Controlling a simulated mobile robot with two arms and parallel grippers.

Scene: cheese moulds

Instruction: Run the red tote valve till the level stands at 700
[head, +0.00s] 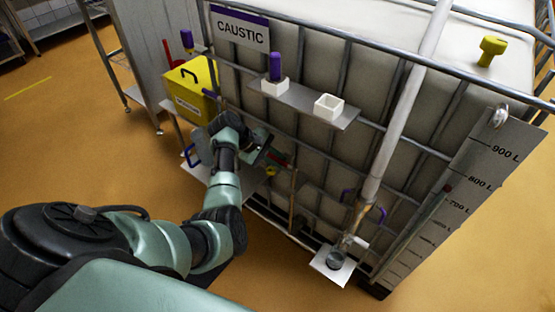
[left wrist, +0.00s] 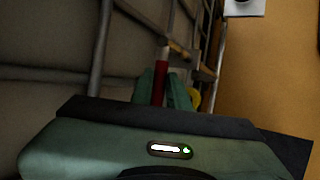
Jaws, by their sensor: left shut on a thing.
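The caustic tote, a pale tank in a metal cage (head: 330,150), fills the right of the head view. Its slanted level scale (head: 490,165) is at the right. A small dark red marker (head: 447,188) stands on it between the 800 L and 700 L marks. My left gripper (head: 268,155) is at the tote's lower front, mostly hidden by my arm. In the left wrist view its fingers (left wrist: 160,90) are shut on the red valve handle (left wrist: 160,78). A bit of red also shows beyond the gripper in the head view (head: 281,161). My right gripper is out of view.
A yellow box (head: 188,88) stands left of the tote. Orange floor is clear at the lower right.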

